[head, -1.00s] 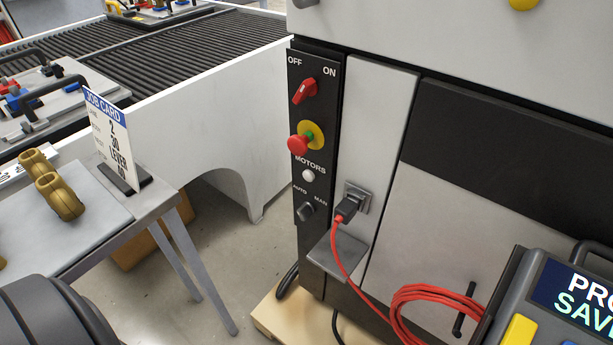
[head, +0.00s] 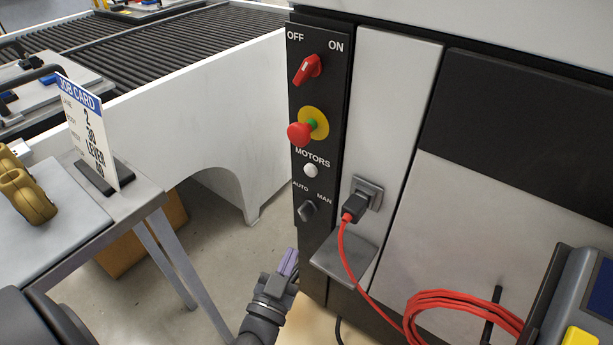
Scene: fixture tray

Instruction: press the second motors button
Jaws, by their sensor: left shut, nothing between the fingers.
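A black control panel (head: 325,60) stands upright on the cabinet's left edge. Below its MOTORS label is a small round white button (head: 310,170); I see only one button by that label. Above it are a red emergency knob (head: 299,133) on a yellow disc and a red OFF/ON switch (head: 307,69). Below it is a black AUTO/MAN selector (head: 307,209). My left gripper (head: 290,262) is low in the picture, below the panel's lower part and apart from the white button. Its fingers are shut and empty. My right gripper is out of view.
A black plug with a red cable (head: 352,260) sits in a socket right of the panel, above a small grey ledge (head: 345,254). A table with a job card (head: 88,135) stands left. A pendant (head: 577,300) is at lower right.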

